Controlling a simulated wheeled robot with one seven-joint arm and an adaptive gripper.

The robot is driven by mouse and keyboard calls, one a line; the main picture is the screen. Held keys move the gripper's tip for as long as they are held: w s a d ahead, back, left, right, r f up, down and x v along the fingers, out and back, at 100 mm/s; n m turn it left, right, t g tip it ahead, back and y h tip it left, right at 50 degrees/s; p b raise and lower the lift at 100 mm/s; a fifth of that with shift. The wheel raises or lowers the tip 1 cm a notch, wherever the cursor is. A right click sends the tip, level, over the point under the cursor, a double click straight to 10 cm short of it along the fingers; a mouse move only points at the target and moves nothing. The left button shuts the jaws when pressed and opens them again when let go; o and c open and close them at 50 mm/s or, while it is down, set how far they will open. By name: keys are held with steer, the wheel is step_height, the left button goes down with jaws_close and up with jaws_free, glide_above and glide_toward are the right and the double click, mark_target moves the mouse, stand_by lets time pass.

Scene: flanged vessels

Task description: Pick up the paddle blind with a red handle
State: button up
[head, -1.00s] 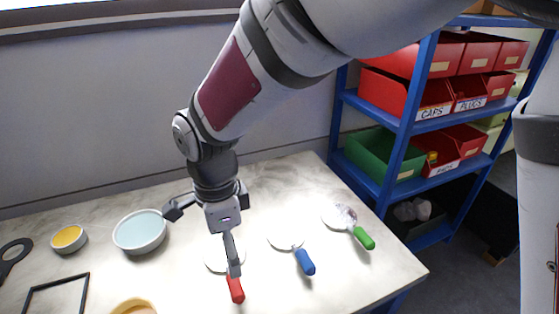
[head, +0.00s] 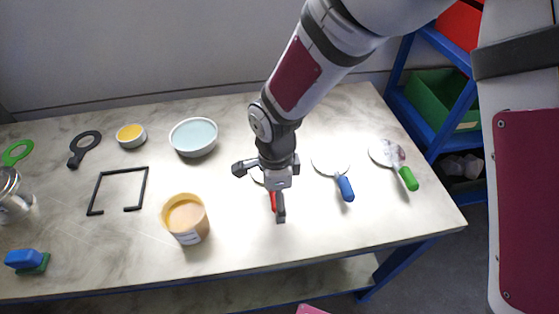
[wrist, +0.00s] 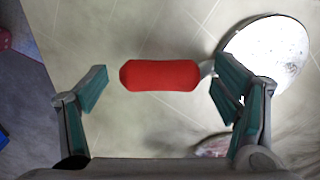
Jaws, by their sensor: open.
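The paddle blind's red handle (head: 273,201) shows beside one finger of my gripper (head: 260,190) in the head view. Its pale disc is mostly hidden behind my gripper there. In the wrist view the red handle (wrist: 160,75) lies crosswise between my two fingers, with clear gaps at its ends. The bright disc (wrist: 268,55) extends at the right, partly behind the right finger. My gripper (wrist: 160,92) is open and empty; the height above the handle is hard to judge.
A paddle with a blue handle (head: 345,188) and one with a green handle (head: 408,178) lie to the right. A tan tub (head: 186,218), a pale blue bowl (head: 194,137) and a black square frame (head: 118,190) are left. The table front near the gripper is clear.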

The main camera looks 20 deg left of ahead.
steer(key=shift+f, duration=0.25)
steer(key=shift+r, duration=0.1)
steer(key=c, duration=1.9)
steer(key=shift+o, duration=0.2)
